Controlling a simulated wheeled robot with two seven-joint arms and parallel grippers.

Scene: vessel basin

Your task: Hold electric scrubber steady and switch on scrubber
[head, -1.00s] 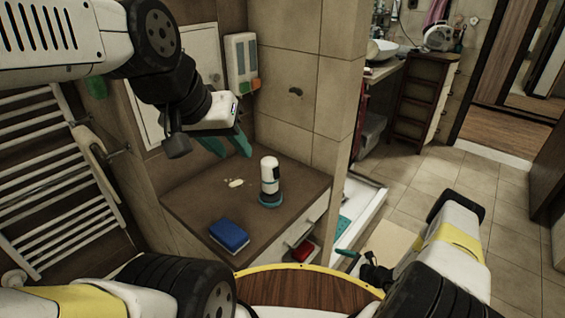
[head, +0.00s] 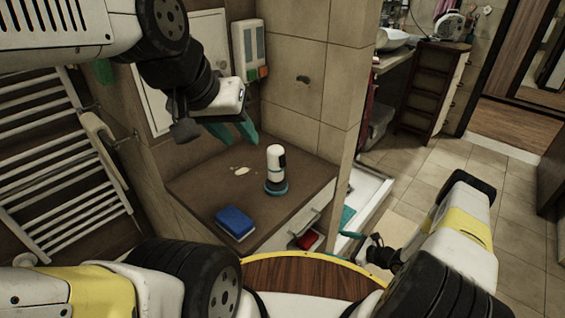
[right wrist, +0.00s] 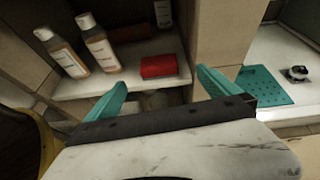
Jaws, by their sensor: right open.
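The electric scrubber (head: 274,165), white with a black patch and a teal base, stands upright on the brown cabinet top. My left gripper (head: 232,134) is above the cabinet, left of and higher than the scrubber in the head view, apart from it. Its teal fingers are spread, with nothing seen between them. My right gripper (head: 358,240) is low, right of the cabinet, away from the scrubber. Its teal fingers are wide apart and empty in the right wrist view (right wrist: 162,80). The scrubber is not in the right wrist view, and its switch cannot be made out.
Below, an open shelf holds a red item (right wrist: 159,66) and bottles (right wrist: 98,42). A shower tray with a teal mat (right wrist: 263,85) lies to the right. A towel rack (head: 60,160) stands left.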

